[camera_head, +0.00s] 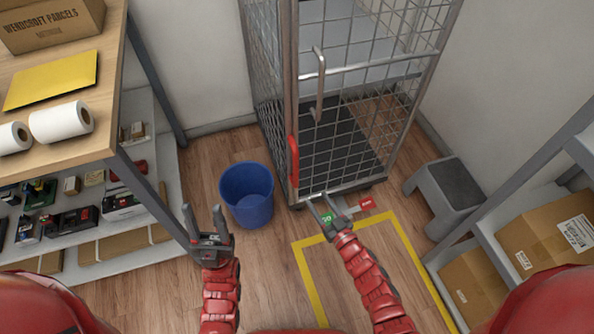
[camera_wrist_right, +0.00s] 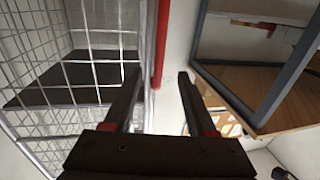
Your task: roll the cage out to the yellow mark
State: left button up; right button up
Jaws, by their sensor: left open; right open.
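The wire mesh cage (camera_head: 345,130) stands against the back wall, with a dark base shelf and a grey crossbar. A red upright handle (camera_head: 293,160) is on its front left post. The yellow mark (camera_head: 312,285) is a taped outline on the floor in front of the cage. My right gripper (camera_head: 318,200) is open and empty, low in front of the cage's lower edge. In the right wrist view the cage mesh (camera_wrist_right: 85,70) is at left, and the red handle (camera_wrist_right: 163,45) appears beyond the open fingers (camera_wrist_right: 157,90). My left gripper (camera_head: 203,210) is open and empty, left of the blue bucket.
A blue bucket (camera_head: 247,194) stands left of the cage. A grey step stool (camera_head: 447,190) stands to its right. A parcel counter (camera_head: 105,75) is at left; shelves with cartons (camera_head: 550,240) at right.

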aim_at(297, 171)
jog(key=b+x, duration=0.2)
jog(key=x, duration=1.2)
jog(key=shift+w+a, duration=0.2)
jog(key=shift+w, duration=0.1)
grip_shut()
dwell(0.7)
